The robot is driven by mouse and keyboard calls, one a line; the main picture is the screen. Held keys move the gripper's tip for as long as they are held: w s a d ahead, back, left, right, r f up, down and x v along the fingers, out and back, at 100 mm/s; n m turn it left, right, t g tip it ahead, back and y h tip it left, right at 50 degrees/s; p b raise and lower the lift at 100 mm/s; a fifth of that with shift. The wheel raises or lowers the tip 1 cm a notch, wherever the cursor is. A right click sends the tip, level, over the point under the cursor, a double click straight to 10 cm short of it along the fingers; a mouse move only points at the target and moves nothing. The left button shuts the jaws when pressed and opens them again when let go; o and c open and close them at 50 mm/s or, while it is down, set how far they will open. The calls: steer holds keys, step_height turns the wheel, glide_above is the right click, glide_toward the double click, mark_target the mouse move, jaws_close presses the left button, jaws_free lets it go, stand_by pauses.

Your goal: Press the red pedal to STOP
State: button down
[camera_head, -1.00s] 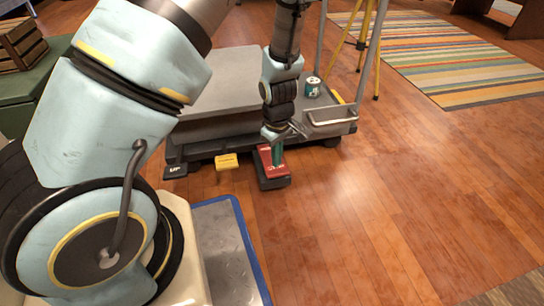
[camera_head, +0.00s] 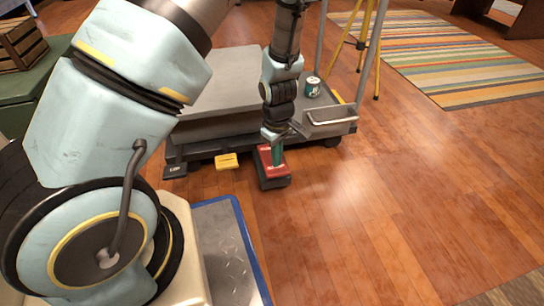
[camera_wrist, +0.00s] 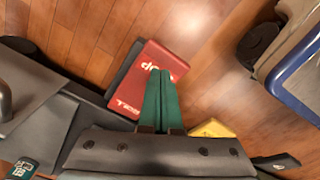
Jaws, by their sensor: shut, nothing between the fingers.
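The red pedal (camera_head: 272,166) with white lettering sits low at the front of the grey cart, on a dark base near the floor. It also shows in the wrist view (camera_wrist: 150,62), where its lettering is partly covered. My gripper (camera_head: 277,164) points down over the red pedal with its green fingers shut and empty. In the wrist view the green fingertips (camera_wrist: 164,76) lie over the pedal's face. The tips appear at or very near its surface; I cannot tell whether they touch.
A yellow pedal (camera_head: 226,161) and a black pedal (camera_head: 175,170) stand left of the red one. The grey cart (camera_head: 225,85) is behind, carrying a green can (camera_head: 312,86). A yellow tripod (camera_head: 366,45) stands behind it. Wooden floor to the right is clear.

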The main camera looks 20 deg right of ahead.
steer(key=shift+f+b, duration=0.95)
steer(key=shift+f, duration=0.45)
steer(key=shift+r, duration=0.1)
step_height(320, 180, up, 9)
steer(key=p, duration=0.9)
